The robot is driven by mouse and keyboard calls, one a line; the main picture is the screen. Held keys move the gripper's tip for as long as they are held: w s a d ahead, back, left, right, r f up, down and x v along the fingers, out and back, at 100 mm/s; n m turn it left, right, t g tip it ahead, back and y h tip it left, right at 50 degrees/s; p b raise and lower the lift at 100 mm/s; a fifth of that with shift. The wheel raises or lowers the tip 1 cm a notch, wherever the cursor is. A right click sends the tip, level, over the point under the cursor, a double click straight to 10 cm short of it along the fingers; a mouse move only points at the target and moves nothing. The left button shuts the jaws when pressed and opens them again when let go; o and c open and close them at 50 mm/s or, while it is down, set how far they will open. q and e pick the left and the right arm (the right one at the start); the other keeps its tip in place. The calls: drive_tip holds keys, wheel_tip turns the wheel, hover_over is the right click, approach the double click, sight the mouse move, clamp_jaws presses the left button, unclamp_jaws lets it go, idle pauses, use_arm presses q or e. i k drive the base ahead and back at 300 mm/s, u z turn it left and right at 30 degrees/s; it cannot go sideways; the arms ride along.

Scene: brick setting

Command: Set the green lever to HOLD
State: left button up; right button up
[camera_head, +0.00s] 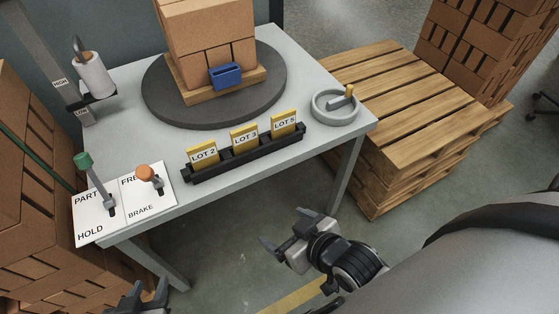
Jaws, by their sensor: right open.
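The green lever (83,160) stands on a white plate (91,223) at the table's left front corner. The plate reads PART at its far end and HOLD at its near end. The green knob shows up and left of the lever's foot, on the PART side; its exact tilt is hard to judge. My right gripper (281,229) is open and empty in front of the table. Neither gripper touches the lever.
An orange-knobbed lever (145,172) on a FREE/BRAKE plate stands close right of the green one. A black rack (243,158) holds yellow LOT cards. Behind are a turntable (160,106) with bricks, a white roll (92,76) and a grey ring (323,113). Brick stacks (30,190) flank the left.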

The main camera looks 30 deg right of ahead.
sight(83, 162)
drive_tip(key=u, duration=2.85)
drive_tip(key=k, duration=0.75)
drive_tip(key=z, duration=1.15)
